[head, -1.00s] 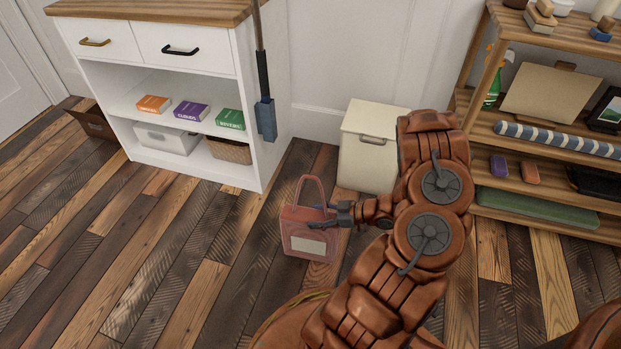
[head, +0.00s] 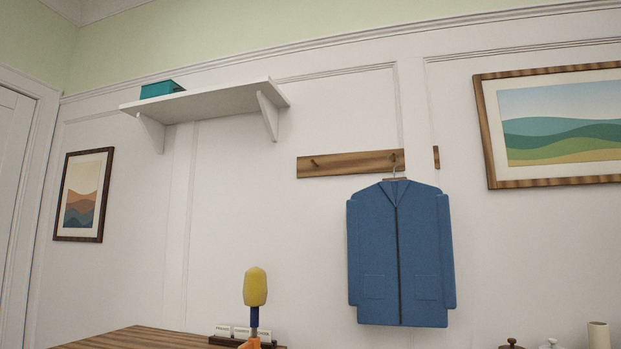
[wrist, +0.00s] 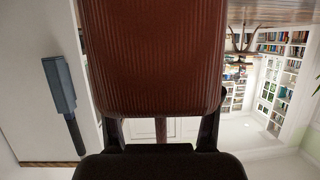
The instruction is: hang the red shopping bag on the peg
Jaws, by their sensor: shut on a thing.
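In the head view a wooden peg rail (head: 345,165) is fixed to the white wall. Its left peg (head: 315,163) is bare. A blue jacket (head: 400,255) on a hanger hangs from its right peg (head: 394,158). In the wrist view the red shopping bag (wrist: 155,60) shows as a dark red ribbed surface that fills the upper middle. My gripper (wrist: 160,125) is shut on the bag, with a dark finger at each side. The fingertips and the exact grip on the handle are hidden. Neither bag nor gripper shows in the head view.
A white wall shelf (head: 205,103) with a teal box (head: 162,89) is left of the rail. A framed picture (head: 550,125) hangs right. A wooden top (head: 140,340) with a yellow-headed item (head: 255,288) is below. A blue-grey hanging tool (wrist: 58,85) is at left in the wrist view.

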